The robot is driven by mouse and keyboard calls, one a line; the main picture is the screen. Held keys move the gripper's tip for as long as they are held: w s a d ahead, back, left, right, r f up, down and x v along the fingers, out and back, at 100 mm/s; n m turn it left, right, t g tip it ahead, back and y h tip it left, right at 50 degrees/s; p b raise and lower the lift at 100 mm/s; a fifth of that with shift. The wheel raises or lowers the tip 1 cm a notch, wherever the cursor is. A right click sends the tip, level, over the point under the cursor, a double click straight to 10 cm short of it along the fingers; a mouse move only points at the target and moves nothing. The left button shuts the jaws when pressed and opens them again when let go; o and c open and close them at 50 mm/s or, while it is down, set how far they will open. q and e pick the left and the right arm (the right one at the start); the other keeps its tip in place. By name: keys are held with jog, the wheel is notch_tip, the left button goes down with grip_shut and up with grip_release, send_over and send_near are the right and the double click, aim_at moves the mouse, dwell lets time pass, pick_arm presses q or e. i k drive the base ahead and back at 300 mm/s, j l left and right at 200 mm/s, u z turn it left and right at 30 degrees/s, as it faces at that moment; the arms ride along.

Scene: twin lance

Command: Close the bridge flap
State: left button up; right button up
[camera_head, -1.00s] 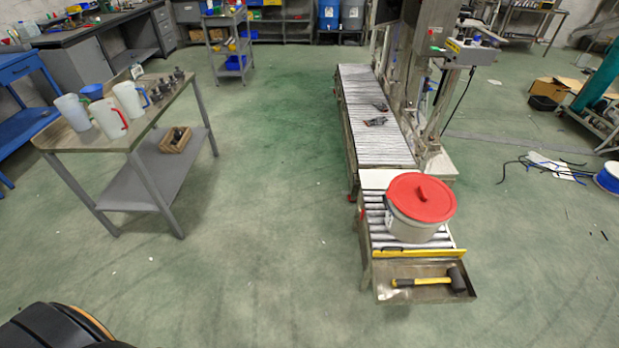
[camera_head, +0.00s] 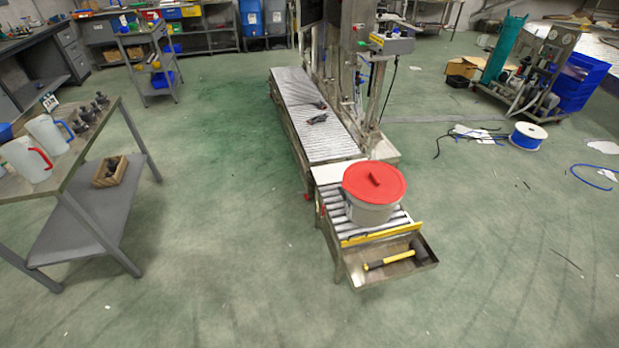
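A roller conveyor (camera_head: 309,112) runs away from me in the middle of the view. A short roller section (camera_head: 332,213) stands at its near end. A pale flat plate (camera_head: 337,172) lies between the two, partly behind a bucket, and looks level. It may be the bridge flap, but I cannot tell for sure. The grey-white bucket (camera_head: 370,211) with a red lid (camera_head: 375,182) stands upright on the short section. Neither of my grippers is in view.
A metal tray (camera_head: 352,277) holding a yellow-handled mallet (camera_head: 391,260) is at the conveyor's near end. A bench (camera_head: 84,143) with pitchers stands at left. Cables and a blue spool (camera_head: 528,136) lie at right. The floor in front is clear.

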aim_at(323, 175)
jog(key=i+j+z, duration=0.15)
jog(key=z, duration=0.25)
jog(key=i+j+z, duration=0.1)
jog(key=z, duration=0.25)
jog(key=i+j, duration=0.15)
jog(key=j, duration=0.25)
jog(key=i+j+z, duration=0.15)
jog(key=j, duration=0.25)
jog(key=i+j, duration=0.15)
jog(key=j, duration=0.3)
jog(key=i+j+z, duration=0.15)
jog(key=j, duration=0.25)
jog(key=i+j, duration=0.15)
jog(key=j, duration=0.3)
jog(key=i+j+z, duration=0.1)
jog(key=j, duration=0.3)
jog(key=i+j+z, duration=0.1)
jog(key=j, duration=0.35)
